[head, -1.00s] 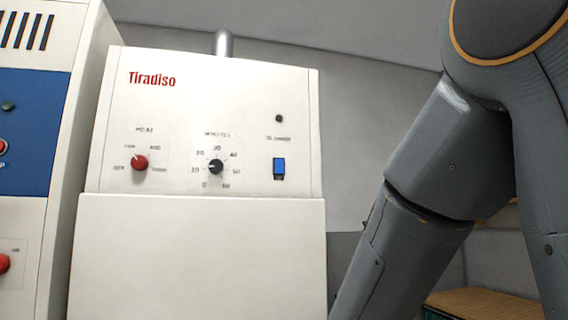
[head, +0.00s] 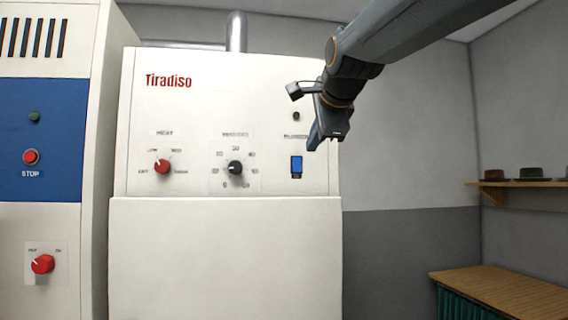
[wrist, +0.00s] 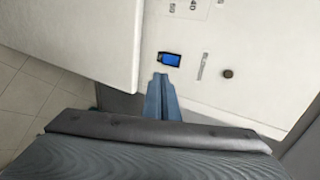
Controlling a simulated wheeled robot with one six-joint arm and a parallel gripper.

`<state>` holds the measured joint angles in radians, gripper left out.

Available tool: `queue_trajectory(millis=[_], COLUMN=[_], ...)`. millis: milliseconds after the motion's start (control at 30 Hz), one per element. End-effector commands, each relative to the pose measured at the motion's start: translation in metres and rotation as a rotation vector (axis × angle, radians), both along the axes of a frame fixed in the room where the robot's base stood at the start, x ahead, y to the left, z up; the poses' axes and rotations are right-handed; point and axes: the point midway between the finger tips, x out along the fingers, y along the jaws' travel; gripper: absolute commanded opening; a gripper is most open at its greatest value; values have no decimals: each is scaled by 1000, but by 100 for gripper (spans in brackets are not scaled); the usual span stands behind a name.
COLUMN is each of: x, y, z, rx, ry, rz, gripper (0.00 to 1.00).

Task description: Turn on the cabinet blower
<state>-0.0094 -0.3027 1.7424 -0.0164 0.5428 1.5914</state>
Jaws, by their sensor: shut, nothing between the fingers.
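The white Tiradiso cabinet (head: 300,80) stands in the middle of the head view. Its blue rocker switch (head: 296,167) is at the right of the panel, below a small dark lamp (head: 296,117) and a label too small to read. The switch also shows in the wrist view (wrist: 170,59). My gripper (head: 314,146) is shut and empty, just above and right of the switch in the head view. In the wrist view its fingertips (wrist: 161,76) lie close to the switch. I cannot tell whether they touch the panel.
A red heat knob (head: 162,166) and a black timer knob (head: 235,167) are left of the switch. A blue and white machine with a red stop button (head: 31,157) stands further left. A wooden-topped counter (head: 505,293) and a shelf (head: 535,184) are at right.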

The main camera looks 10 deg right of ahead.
Motion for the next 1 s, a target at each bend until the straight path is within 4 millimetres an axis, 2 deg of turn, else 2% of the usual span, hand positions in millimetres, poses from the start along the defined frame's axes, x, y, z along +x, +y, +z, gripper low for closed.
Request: queue_trajectory(millis=[233,367,833,1000], x=[2,13,92,114], y=[0,0,0,0], z=[-2,-7,-41,-44], rx=[-2,-2,-3,-3], ry=[3,6,6,4], rz=[1,1,1,1], gripper=[0,0,0,0])
